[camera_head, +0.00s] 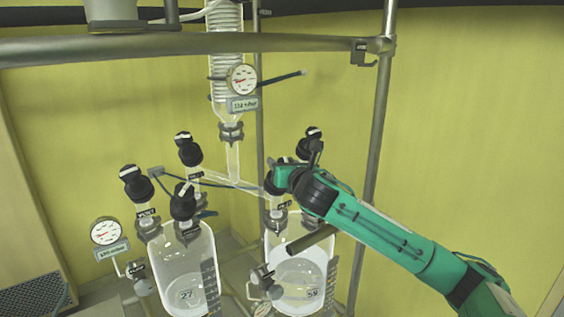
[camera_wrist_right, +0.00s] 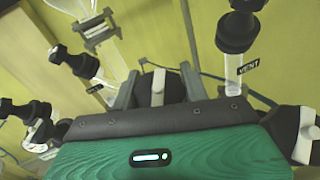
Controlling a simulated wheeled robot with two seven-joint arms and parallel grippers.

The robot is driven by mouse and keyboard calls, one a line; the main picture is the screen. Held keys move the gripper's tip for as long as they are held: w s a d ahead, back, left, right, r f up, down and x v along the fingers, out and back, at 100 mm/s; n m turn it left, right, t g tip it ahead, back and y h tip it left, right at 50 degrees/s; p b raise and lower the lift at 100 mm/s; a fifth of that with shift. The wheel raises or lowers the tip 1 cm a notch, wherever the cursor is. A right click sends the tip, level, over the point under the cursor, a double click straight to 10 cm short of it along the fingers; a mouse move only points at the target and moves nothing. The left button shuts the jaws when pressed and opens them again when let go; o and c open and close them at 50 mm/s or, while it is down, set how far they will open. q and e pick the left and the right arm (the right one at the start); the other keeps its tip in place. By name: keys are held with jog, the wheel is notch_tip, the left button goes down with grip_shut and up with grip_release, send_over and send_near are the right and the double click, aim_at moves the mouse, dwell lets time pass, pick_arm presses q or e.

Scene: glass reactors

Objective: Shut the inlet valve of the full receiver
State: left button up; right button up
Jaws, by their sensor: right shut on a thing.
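Two glass receivers stand side by side, the left one (camera_head: 185,250) marked 27 and the right one (camera_head: 323,252) marked 58. A pale band shows inside the right receiver; I cannot tell either fill level surely. My right gripper (camera_head: 280,177) is at the top of the right receiver. In the right wrist view its fingers (camera_wrist_right: 158,90) are shut on a black valve knob with a white bar (camera_wrist_right: 158,84). In the head view the gripper partly hides this valve. The vent valve (camera_wrist_right: 238,35) stands just right of the fingers. My left gripper is not in view.
Black valves (camera_head: 188,150) (camera_head: 137,183) (camera_head: 183,202) crowd the left side. A coiled glass condenser (camera_head: 226,65) and a gauge (camera_head: 242,79) hang above. A metal post (camera_head: 377,140) stands behind my right arm. Another gauge (camera_head: 106,231) is at left.

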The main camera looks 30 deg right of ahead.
jog(key=m+g+h+p, duration=0.2)
jog(key=m+h, duration=0.2)
jog(key=m, duration=0.1)
jog(key=shift+d+r, duration=0.1)
jog(key=shift+s+d+m+g+h+p, duration=0.1)
jog(key=shift+m+g+h+p, duration=0.45)
jog(key=shift+m+g+h, duration=0.45)
jog(key=shift+d+f+m+g+h, duration=0.15)
jog(key=shift+m+g+h, duration=0.45)
jog(key=shift+m, duration=0.6)
jog(key=m+g, duration=0.2)
jog(key=m+g+h, duration=0.1)
jog(key=m+g, duration=0.1)
jog(key=shift+s+f, duration=0.2)
jog(key=m+g, duration=0.3)
jog(key=shift+s+f+g, duration=0.15)
jog(key=shift+g, duration=0.15)
jog(key=m+g, duration=0.1)
jog(key=m, duration=0.1)
jog(key=m+g, duration=0.1)
jog(key=g, duration=0.1)
jog(key=shift+s+f+m+g+y, duration=0.2)
jog(key=shift+m+g+y, duration=0.1)
jog(key=shift+m+y, duration=0.1)
jog(key=shift+s+m+g+y, duration=0.2)
jog(key=shift+m+g+y, duration=0.8)
jog(key=shift+m+g, duration=0.65)
jog(key=shift+m, duration=0.25)
jog(key=o, duration=1)
jog(key=shift+s, duration=0.1)
